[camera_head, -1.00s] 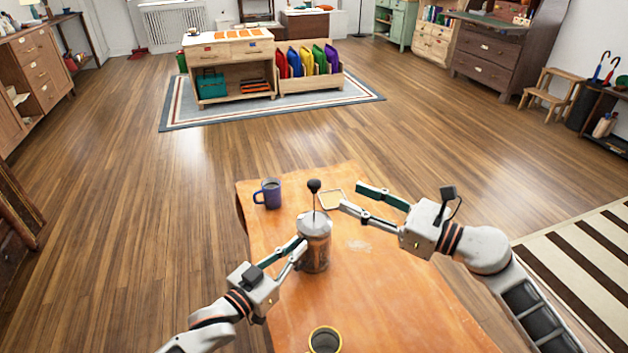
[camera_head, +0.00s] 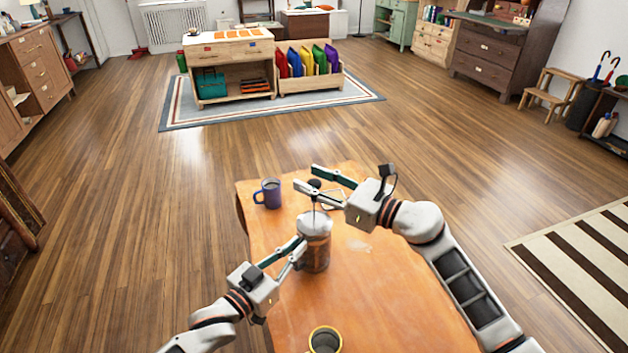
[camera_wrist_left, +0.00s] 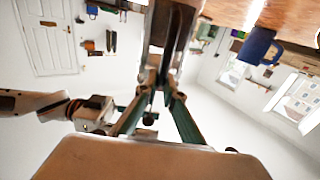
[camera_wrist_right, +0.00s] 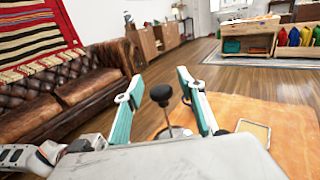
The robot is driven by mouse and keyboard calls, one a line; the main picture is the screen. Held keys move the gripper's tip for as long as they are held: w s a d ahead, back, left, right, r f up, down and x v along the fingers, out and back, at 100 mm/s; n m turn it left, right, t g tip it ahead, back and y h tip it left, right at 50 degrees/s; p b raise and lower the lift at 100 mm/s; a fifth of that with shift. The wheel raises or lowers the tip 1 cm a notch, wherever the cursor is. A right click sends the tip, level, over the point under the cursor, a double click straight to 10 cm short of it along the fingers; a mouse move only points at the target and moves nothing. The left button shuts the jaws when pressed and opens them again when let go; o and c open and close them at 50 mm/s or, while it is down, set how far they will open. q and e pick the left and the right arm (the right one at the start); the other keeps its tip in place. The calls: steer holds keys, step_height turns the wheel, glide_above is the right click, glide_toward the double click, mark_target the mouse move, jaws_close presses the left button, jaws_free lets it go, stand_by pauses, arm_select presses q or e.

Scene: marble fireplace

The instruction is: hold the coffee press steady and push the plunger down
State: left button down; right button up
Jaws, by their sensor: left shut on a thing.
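The coffee press (camera_head: 316,248) stands upright on the orange-brown table (camera_head: 380,290). It has a glass body, a pale lid and a thin rod topped by a black plunger knob (camera_head: 315,184). The rod is raised well above the lid. My left gripper (camera_head: 298,250) is shut on the side of the press body from the left. My right gripper (camera_head: 306,177) is open at knob height, its fingers to either side of the knob. In the right wrist view the knob (camera_wrist_right: 161,95) shows between the spread fingers, with no visible contact.
A blue mug (camera_head: 269,194) stands at the table's far left. A yellow-rimmed dark mug (camera_head: 325,340) stands at the near edge. A small pale-rimmed square item (camera_wrist_right: 253,130) lies on the table beyond the press. The table's right side looks clear.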

mark_target(315, 220)
jaws_close()
arm_select(q)
steer(key=shift+d, duration=0.1)
arm_select(e)
step_height(315, 220, down, 9)
steer(key=shift+s+r, duration=0.1)
steer(key=shift+d, duration=0.1)
jaws_free()
steer(key=shift+r, duration=0.15)
steer(key=v, duration=1.1)
steer(key=shift+s+d, duration=0.3)
